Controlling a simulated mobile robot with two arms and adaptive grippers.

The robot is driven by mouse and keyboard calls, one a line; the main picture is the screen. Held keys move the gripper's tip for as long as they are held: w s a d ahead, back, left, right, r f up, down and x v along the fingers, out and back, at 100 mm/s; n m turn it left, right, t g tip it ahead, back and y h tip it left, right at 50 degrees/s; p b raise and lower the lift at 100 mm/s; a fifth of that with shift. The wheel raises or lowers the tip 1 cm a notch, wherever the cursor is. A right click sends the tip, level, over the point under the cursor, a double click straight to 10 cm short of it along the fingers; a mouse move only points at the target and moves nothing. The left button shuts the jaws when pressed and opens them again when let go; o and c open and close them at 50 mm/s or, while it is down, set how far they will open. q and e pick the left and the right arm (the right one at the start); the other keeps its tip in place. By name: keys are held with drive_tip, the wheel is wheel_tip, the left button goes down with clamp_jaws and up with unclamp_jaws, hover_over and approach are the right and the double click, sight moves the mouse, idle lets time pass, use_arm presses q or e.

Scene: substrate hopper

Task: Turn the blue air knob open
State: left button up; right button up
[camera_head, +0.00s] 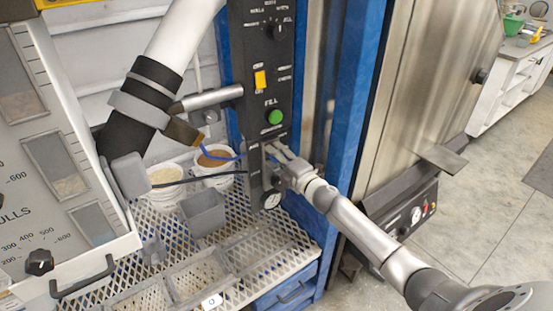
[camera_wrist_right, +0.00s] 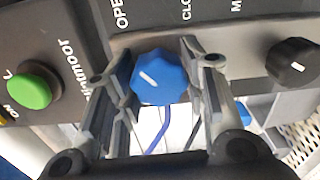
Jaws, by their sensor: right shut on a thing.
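The blue air knob (camera_wrist_right: 160,78) sits on the dark control panel (camera_head: 258,60), with a short white mark slanting across its face. Partly cut-off lettering, "OPE" and "CLO", is above it in the right wrist view. My right gripper (camera_head: 270,154) reaches in from the right to the lower panel. In the right wrist view its two fingers (camera_wrist_right: 158,70) are on either side of the blue knob, shut on it. In the head view the knob is hidden by the gripper. My left gripper is not in view.
A green button (camera_head: 274,116) and a yellow switch (camera_head: 260,79) are above my right gripper. A black knob (camera_wrist_right: 293,62) is beside the blue one. A gauge (camera_head: 271,199) is below.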

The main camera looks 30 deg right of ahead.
drive_tip(key=shift+f+n, duration=0.15)
drive_tip(key=shift+n, duration=0.45)
drive_tip(key=o, duration=1)
drive_tip(key=shift+s, duration=0.15)
drive_tip(key=s, duration=0.4)
drive_tip(key=s+d, duration=0.1)
drive_tip(key=s, duration=0.6)
drive_tip(key=shift+s+d, duration=0.35)
